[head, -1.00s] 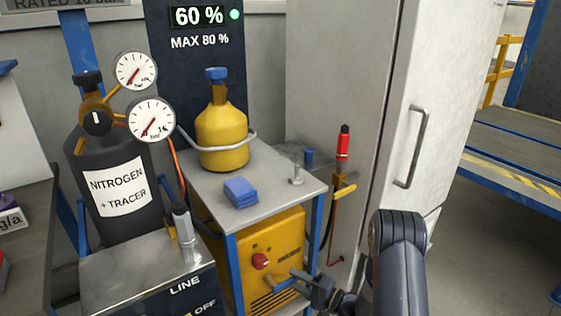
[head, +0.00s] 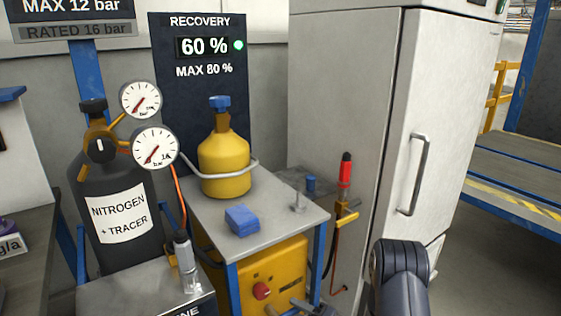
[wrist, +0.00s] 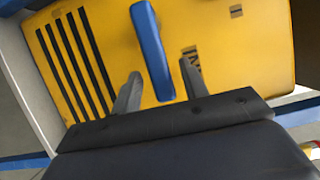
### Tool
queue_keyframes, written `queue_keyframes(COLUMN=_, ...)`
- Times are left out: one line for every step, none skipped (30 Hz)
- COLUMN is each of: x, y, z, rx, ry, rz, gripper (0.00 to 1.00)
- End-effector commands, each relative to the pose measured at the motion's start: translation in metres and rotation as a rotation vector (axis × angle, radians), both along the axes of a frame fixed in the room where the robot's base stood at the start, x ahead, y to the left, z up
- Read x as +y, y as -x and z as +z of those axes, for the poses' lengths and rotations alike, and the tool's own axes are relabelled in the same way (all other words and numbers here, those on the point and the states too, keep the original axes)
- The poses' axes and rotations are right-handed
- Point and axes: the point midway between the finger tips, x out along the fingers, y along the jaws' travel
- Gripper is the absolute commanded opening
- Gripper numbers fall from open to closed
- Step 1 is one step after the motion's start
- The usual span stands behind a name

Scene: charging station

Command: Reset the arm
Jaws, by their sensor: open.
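My gripper (wrist: 162,62) is open in the wrist view, its two grey fingers spread apart. It faces the front of the yellow machine (wrist: 235,70), which has black vent slots on the left. A blue bar handle (wrist: 150,40) on that front shows between the fingers, with gaps on both sides; I cannot tell how deep it sits between them. In the head view my arm (head: 402,275) rises at the bottom right, and the gripper is mostly cut off by the lower edge. The yellow machine (head: 275,262) with its red knob (head: 262,291) stands under the cart top.
The grey cart top (head: 275,228) carries a yellow cylinder (head: 225,165) and a blue block (head: 242,220). A nitrogen cylinder (head: 118,205) with gauges stands left. A tall grey cabinet (head: 445,110) stands behind my arm.

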Motion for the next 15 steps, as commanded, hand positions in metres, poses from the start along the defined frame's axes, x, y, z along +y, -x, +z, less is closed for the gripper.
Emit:
queue_keyframes(x=-0.009, y=0.005, z=0.001, rx=0.003, ry=-0.001, rz=-0.005, gripper=0.42)
queue_keyframes(x=-0.014, y=0.008, z=0.001, rx=0.002, ry=0.000, rz=-0.005, gripper=0.42)
queue_keyframes(x=-0.021, y=0.012, z=0.001, rx=0.001, ry=0.000, rz=-0.006, gripper=0.42)
queue_keyframes(x=-0.025, y=0.015, z=0.001, rx=0.002, ry=-0.001, rz=-0.005, gripper=0.42)
queue_keyframes(x=-0.030, y=0.018, z=0.001, rx=0.002, ry=-0.001, rz=-0.006, gripper=0.42)
queue_keyframes(x=-0.035, y=0.022, z=0.001, rx=0.002, ry=0.000, rz=-0.005, gripper=0.42)
queue_keyframes(x=-0.040, y=0.025, z=0.001, rx=0.002, ry=0.000, rz=-0.006, gripper=0.42)
queue_keyframes(x=-0.043, y=0.028, z=0.001, rx=0.002, ry=0.000, rz=-0.005, gripper=0.42)
queue_keyframes(x=-0.049, y=0.031, z=0.001, rx=0.001, ry=0.000, rz=-0.006, gripper=0.42)
queue_keyframes(x=-0.053, y=0.034, z=0.001, rx=0.002, ry=0.000, rz=-0.005, gripper=0.42)
queue_keyframes(x=-0.056, y=0.036, z=0.000, rx=0.002, ry=-0.001, rz=-0.005, gripper=0.42)
queue_keyframes(x=-0.061, y=0.039, z=0.000, rx=0.002, ry=-0.001, rz=-0.005, gripper=0.42)
queue_keyframes(x=-0.065, y=0.042, z=0.000, rx=0.002, ry=-0.001, rz=-0.004, gripper=0.42)
queue_keyframes(x=-0.069, y=0.044, z=0.000, rx=0.003, ry=-0.002, rz=-0.006, gripper=0.42)
queue_keyframes(x=-0.068, y=0.046, z=-0.001, rx=0.002, ry=-0.001, rz=0.000, gripper=0.42)
